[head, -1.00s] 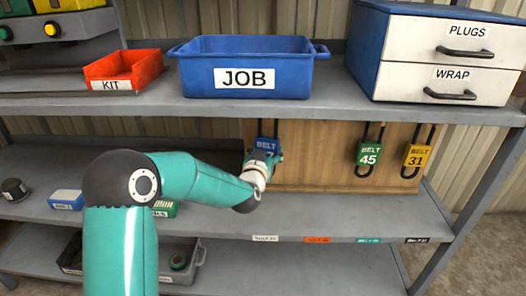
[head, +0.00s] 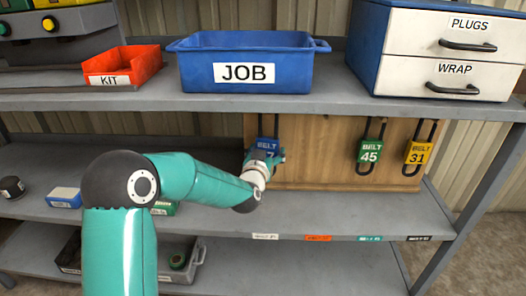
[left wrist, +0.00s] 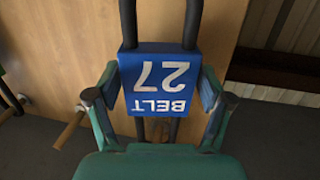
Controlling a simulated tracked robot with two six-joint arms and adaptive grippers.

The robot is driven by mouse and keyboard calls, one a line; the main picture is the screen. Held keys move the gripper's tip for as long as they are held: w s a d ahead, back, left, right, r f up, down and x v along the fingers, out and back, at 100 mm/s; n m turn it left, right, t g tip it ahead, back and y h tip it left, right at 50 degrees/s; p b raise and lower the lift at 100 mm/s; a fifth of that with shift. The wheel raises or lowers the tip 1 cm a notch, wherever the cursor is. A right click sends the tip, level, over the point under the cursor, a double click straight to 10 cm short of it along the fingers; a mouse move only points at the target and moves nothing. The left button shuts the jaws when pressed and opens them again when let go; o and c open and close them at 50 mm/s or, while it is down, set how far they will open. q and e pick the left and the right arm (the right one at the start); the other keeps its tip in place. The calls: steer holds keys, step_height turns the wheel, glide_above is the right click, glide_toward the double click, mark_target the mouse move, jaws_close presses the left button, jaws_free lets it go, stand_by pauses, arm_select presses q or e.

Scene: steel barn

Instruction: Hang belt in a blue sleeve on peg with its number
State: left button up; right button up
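The belt in a blue sleeve (left wrist: 160,80), marked BELT 27, is a dark loop in front of the wooden board (head: 315,165). In the left wrist view it appears upside down. My left gripper (head: 268,158) is at the sleeve, with one finger at each side edge; the pads appear to press on it. In the head view the gripper hides part of the sleeve. A bare wooden peg (left wrist: 70,130) stands beside it in the wrist view, with a small pale tag whose number I cannot read. Whether the blue-sleeved belt rests on a peg is unclear. My right gripper is not in view.
A green-sleeved belt 45 (head: 370,152) and a yellow-sleeved belt 31 (head: 417,153) hang to the right on the board. Above is a shelf with a blue JOB bin (head: 245,50) and a drawer unit (head: 445,52). The shelf below (head: 330,212) is mostly clear near the board.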

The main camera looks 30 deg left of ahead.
arm_select(q)
steer(key=shift+o, duration=0.8)
